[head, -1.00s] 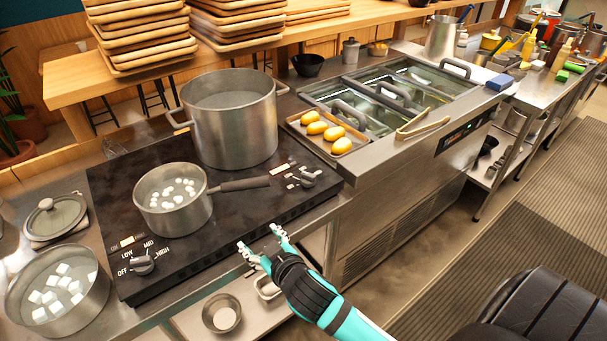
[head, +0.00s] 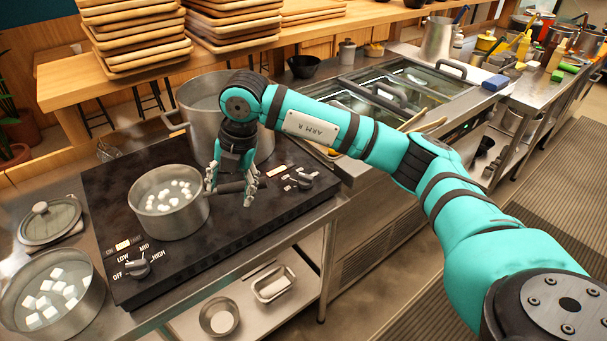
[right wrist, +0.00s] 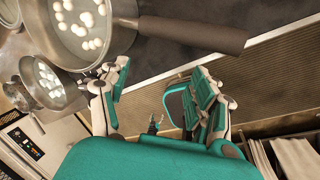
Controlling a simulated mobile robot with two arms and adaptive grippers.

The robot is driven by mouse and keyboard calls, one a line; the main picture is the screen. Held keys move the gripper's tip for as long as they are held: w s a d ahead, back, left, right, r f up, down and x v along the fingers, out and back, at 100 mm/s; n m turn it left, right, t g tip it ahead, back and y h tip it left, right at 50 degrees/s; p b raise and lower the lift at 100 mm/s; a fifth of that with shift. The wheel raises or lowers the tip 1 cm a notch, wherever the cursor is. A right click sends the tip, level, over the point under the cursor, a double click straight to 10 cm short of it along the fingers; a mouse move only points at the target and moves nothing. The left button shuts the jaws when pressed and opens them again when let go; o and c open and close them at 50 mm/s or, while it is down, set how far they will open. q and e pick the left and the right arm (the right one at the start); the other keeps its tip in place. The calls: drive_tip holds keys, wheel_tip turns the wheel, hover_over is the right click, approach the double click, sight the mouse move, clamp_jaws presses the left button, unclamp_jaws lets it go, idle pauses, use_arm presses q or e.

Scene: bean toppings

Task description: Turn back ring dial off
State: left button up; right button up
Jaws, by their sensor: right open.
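The cooktop (head: 115,185) carries two dials. One dial (head: 304,180), at its right end beside the large pot (head: 190,105), has a dark knob; its setting is too small to read. The other dial (head: 138,266) is at the front left, marked OFF, LOW, MID and HIGH. My right gripper (head: 230,192) is open and points down over the cooktop, left of the right-end dial and apart from it. Its fingers are around or just above the saucepan handle (head: 230,187); contact is unclear. In the right wrist view its open fingers (right wrist: 163,85) are below the handle (right wrist: 190,34). My left gripper does not show.
A saucepan (head: 168,212) with white pieces stands on the front of the cooktop. A pot (head: 88,303) of white cubes and a lid (head: 50,222) are at the left. My right arm covers part of the large pot and the counter with cold wells (head: 420,85).

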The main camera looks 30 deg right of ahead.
drive_tip(key=d+r+m+h, duration=0.2)
drive_tip(key=d+r+h, duration=0.15)
drive_tip(key=d, duration=0.35)
drive_tip(key=d+r+m+h, duration=0.3)
drive_tip(key=d+r, duration=0.1)
drive_tip(key=d, duration=0.3)
drive_tip(key=p, duration=0.2)
approach(305, 176)
drive_tip(key=x, duration=0.7)
drive_tip(key=shift+f, duration=0.2)
drive_tip(key=shift+w+d+f, duration=0.1)
drive_tip(key=shift+d+f, duration=0.15)
drive_tip(key=shift+f, duration=0.35)
